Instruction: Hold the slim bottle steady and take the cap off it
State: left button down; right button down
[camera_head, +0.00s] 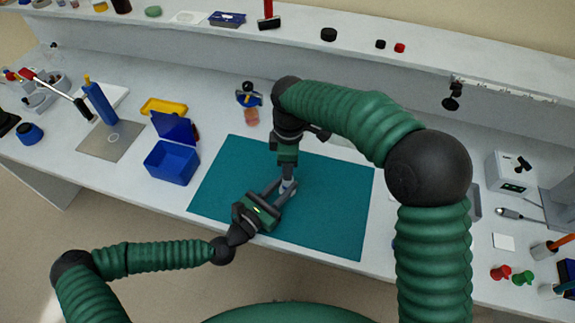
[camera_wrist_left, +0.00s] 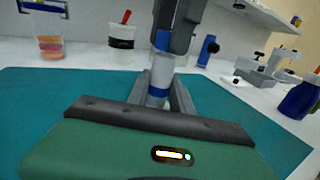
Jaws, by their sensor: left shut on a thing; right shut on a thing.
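The slim bottle (camera_wrist_left: 160,78) is pale grey-blue and stands upright over the teal mat (camera_head: 335,215). In the head view only a small pale piece of the bottle (camera_head: 287,187) shows between the grippers. My left gripper (camera_head: 281,190) comes in from the side and is shut on the bottle's body. My right gripper (camera_wrist_left: 178,32) reaches down from above and is shut at the bottle's top, where a blue cap (camera_wrist_left: 162,40) shows at its fingers. In the head view my right gripper (camera_head: 288,176) hides the cap. I cannot tell whether cap and bottle still touch.
A blue open box (camera_head: 171,163) stands left of the mat, near a yellow tray (camera_head: 164,106). A clear cup with orange contents (camera_head: 251,117) stands behind the mat. A grey plate (camera_head: 111,141) lies farther left. The mat's right part is clear.

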jog(key=shift+r, duration=0.15)
jog(key=shift+r, duration=0.95)
jog(key=shift+r, duration=2)
pick_arm(q)
jog(key=c, duration=1.1)
grip_release()
jog(key=shift+o, duration=0.2)
